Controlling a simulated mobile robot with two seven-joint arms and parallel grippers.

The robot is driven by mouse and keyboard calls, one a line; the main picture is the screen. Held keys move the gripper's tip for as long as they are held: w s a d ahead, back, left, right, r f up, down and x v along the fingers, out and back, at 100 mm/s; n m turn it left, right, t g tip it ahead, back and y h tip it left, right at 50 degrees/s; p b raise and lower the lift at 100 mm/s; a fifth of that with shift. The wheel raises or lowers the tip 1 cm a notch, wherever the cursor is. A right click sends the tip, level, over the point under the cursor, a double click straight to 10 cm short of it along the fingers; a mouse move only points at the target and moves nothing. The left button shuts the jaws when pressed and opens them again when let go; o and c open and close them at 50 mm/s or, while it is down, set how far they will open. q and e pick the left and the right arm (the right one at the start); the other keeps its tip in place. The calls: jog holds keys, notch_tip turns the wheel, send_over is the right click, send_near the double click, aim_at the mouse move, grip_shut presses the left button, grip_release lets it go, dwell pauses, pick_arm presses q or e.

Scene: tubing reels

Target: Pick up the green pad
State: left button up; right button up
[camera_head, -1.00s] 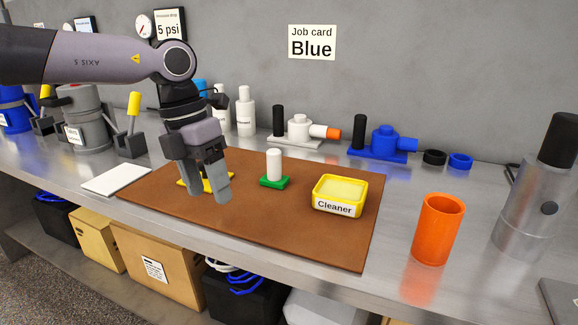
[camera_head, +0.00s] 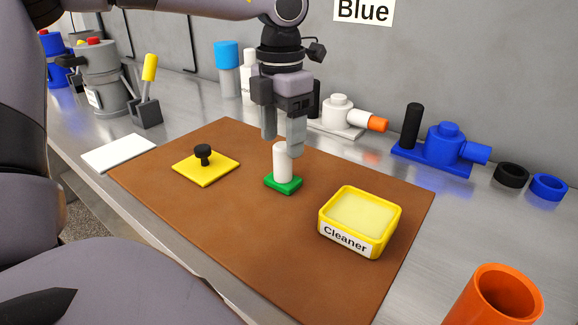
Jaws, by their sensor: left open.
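The green pad (camera_head: 283,185) lies on the brown mat (camera_head: 215,235), with an upright white cylindrical handle (camera_head: 282,161) on top. My left gripper (camera_head: 283,146) is open and points down just above the pad. Its fingertips are around the level of the handle's top, and one finger overlaps the handle's upper right edge in the picture. I cannot tell whether the finger touches the handle. My right gripper is not in view.
On the mat, a yellow pad with a black knob (camera_head: 205,166) lies left and a yellow Cleaner tray (camera_head: 362,222) right. An orange cup (camera_head: 497,297) stands front right. White (camera_head: 338,116) and blue (camera_head: 440,148) valve fittings stand behind. A white sheet (camera_head: 118,152) lies left.

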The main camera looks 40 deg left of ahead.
aim_at(284, 145)
pick_arm(q)
jog(key=f, duration=0.4)
jog(key=shift+w+f, duration=0.25)
jog(key=shift+f, duration=0.45)
jog(key=c, duration=1.1)
jog(key=shift+w, duration=0.1)
notch_tip(284, 145, up, 20)
jog(key=shift+r+p, duration=0.1)
jog(key=shift+p, duration=1.1)
